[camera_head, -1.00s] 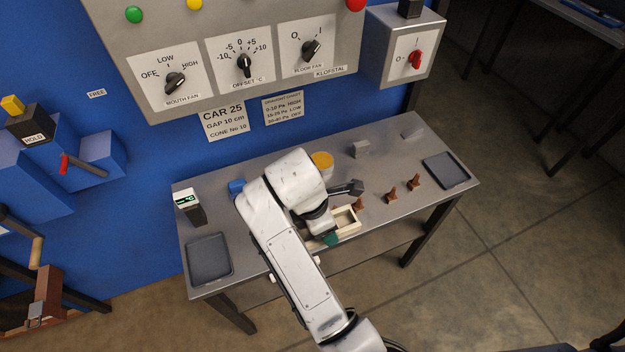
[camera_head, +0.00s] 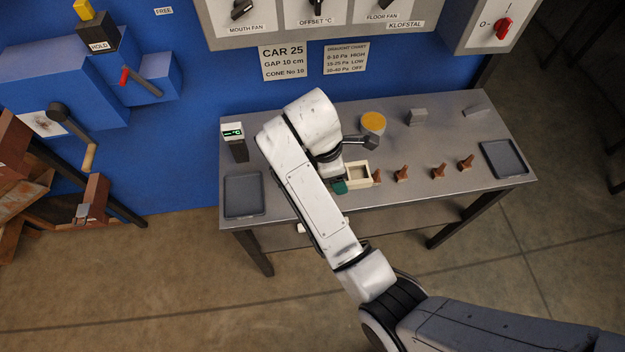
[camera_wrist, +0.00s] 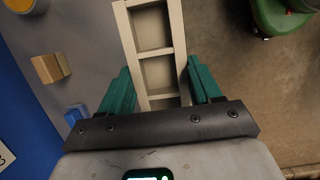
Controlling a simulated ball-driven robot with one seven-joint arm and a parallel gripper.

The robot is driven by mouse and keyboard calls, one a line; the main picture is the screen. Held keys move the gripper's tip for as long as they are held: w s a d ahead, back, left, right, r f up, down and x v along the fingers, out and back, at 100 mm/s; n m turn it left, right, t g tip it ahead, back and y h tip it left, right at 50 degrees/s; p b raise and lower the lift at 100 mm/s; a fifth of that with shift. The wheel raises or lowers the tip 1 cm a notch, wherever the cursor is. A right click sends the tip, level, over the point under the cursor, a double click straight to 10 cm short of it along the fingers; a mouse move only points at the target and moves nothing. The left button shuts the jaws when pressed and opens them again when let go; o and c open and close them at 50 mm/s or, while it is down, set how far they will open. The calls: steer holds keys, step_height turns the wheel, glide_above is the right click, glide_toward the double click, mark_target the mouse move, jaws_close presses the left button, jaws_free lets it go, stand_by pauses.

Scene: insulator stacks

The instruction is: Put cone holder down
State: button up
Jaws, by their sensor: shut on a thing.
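The cone holder, a cream open box with compartments, is near the table's front edge (camera_head: 357,174). The wrist view also shows the cone holder (camera_wrist: 152,45) between the teal fingers. My gripper (camera_head: 341,186) is shut on it, with one finger along each side in the wrist view (camera_wrist: 160,88). The compartments that show look empty; its near end is hidden by my gripper. I cannot tell whether its underside touches the table.
The grey table (camera_head: 300,200) carries several brown cones (camera_head: 438,171) right of the holder. A yellow-topped jar (camera_head: 373,122) stands behind. Dark trays lie at the left (camera_head: 244,196) and right (camera_head: 503,158). A small meter (camera_head: 234,140) stands at the back left. Tan (camera_wrist: 47,68) and blue (camera_wrist: 76,113) blocks show in the wrist view.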

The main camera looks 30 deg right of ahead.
steer(key=w+a+f, duration=0.1)
steer(key=f, duration=0.1)
steer(key=w+f, duration=0.2)
steer(key=w+a+f+b, duration=0.1)
steer(key=w, duration=0.1)
steer(key=shift+w+a+f, duration=0.25)
steer(key=shift+a+f, duration=0.05)
steer(key=shift+f, duration=0.1)
steer(key=shift+w+a+f, duration=0.2)
steer(key=shift+w+f, duration=0.3)
steer(key=shift+f, duration=0.15)
steer(key=shift+s+f, duration=0.1)
steer(key=shift+f, duration=1.4)
steer(key=shift+f, duration=0.1)
steer(key=o, duration=1.1)
steer(key=shift+o, duration=0.2)
steer(key=v, duration=1.2)
